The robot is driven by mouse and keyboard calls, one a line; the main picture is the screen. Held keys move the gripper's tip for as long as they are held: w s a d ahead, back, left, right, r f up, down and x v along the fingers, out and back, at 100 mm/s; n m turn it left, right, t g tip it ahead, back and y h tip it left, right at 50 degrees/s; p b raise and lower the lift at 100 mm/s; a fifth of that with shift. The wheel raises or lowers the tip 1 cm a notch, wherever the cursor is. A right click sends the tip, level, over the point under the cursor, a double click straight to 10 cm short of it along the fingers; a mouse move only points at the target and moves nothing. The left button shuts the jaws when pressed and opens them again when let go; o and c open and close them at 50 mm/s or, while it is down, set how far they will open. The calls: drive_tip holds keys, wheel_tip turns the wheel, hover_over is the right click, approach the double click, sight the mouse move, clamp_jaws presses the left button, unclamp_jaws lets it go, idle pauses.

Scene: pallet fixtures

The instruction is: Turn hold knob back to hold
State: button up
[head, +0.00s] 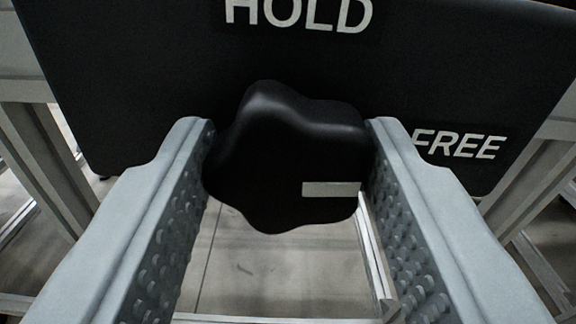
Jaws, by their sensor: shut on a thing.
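The hold knob (275,150) is a black, lobed knob in the middle of the head view. A light grey pointer bar (330,189) on its face lies level and points right, toward the word FREE (460,144). The word HOLD (299,14) is above the knob, partly cut off by the top edge. Both words are white on a black panel (130,100). My gripper (288,150) is shut on the knob, with one grey finger on its left side and one on its right.
Grey metal frame posts (45,160) stand on both sides of the panel. Below the panel are metal rails (375,255) and a pale floor (265,265). The space between my fingers below the knob is clear.

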drive_tip(key=n, duration=0.8)
drive_tip(key=shift+a+n, duration=0.1)
drive_tip(key=shift+n, duration=0.2)
drive_tip(key=n, duration=0.4)
drive_tip(key=shift+f, duration=0.15)
drive_tip(key=shift+n, duration=2.1)
drive_tip(key=shift+a+f, duration=0.1)
drive_tip(key=o, duration=1)
drive_tip(key=s, duration=1.7)
drive_tip(key=shift+s, duration=0.25)
